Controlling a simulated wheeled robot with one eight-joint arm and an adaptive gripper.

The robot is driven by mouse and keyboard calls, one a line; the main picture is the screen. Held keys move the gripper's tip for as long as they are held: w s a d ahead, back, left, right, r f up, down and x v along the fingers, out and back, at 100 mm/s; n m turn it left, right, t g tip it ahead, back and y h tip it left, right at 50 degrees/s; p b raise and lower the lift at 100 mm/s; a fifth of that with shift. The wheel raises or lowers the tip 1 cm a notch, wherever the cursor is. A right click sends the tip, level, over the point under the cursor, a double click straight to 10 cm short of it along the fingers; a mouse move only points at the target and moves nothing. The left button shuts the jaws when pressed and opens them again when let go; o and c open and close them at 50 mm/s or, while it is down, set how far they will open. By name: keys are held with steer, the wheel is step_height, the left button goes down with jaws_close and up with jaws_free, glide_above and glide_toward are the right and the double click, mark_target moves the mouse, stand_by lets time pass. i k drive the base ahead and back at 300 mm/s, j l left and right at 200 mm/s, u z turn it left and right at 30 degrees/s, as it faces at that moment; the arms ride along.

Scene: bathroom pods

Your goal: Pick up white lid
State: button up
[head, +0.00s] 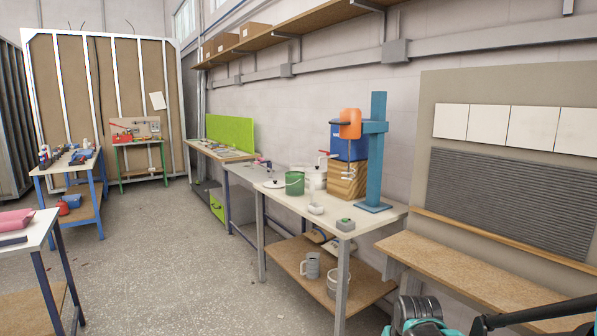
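A white lid (274,184) with a small dark knob lies flat on the long workbench (385,216), left of a green bucket (295,183). A white pot (316,179) stands right behind the bucket and is partly hidden by it; its top is too small to make out clearly. My gripper's fingers do not show. Dark and teal parts at the bottom right edge seem to be my own arm, well away from the lid.
A blue press stand (378,150) and a wooden block (346,180) stand right of the pot. A small white object (316,209) and a grey box (345,225) lie near the bench's front. The floor (185,250) left of the bench is clear.

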mark_target(275, 184)
steer(key=i+j+z, duration=0.2)
steer(key=i+j, duration=2.35)
steer(key=j, duration=0.05)
